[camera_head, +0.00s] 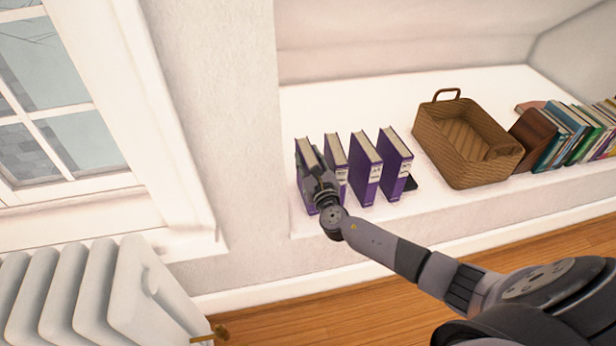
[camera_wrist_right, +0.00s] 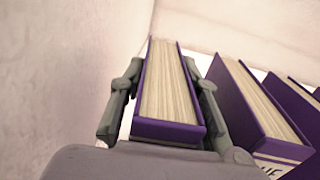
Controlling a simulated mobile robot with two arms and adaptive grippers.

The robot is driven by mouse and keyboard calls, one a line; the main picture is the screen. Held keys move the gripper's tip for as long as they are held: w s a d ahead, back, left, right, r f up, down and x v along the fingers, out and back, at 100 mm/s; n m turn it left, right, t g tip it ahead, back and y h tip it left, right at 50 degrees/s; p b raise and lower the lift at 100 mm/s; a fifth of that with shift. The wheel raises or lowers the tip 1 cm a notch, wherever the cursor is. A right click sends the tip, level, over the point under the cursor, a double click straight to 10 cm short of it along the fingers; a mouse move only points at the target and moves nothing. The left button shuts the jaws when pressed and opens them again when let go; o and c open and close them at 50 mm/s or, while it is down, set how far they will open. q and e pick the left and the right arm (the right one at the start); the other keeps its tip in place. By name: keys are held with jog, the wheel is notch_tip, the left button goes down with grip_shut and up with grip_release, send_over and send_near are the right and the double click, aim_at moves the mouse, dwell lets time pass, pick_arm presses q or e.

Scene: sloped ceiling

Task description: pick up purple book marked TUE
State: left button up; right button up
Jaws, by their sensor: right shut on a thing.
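Several purple books stand upright in a row on the white ledge (camera_head: 350,95). My right gripper (camera_head: 315,178) is at the left end of the row, with its fingers on both sides of the leftmost purple book (camera_head: 308,153). In the right wrist view this book (camera_wrist_right: 168,95) sits between the two fingers, pages up, and the gripper is shut on it. Its spine label is hidden. The neighbouring purple book (camera_wrist_right: 250,105) has a white label, cut off and only partly legible. The labels are too small to read in the head view. My left gripper is not in view.
A wicker basket (camera_head: 440,150) stands right of the purple books. A row of other books (camera_head: 570,135) leans at the far right. A wall is close to the left of my gripper; a radiator (camera_head: 95,295) is lower left.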

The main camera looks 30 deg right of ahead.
grip_shut()
jog(key=shift+r, duration=0.1)
dwell(0.3)
jog(key=shift+r, duration=0.1)
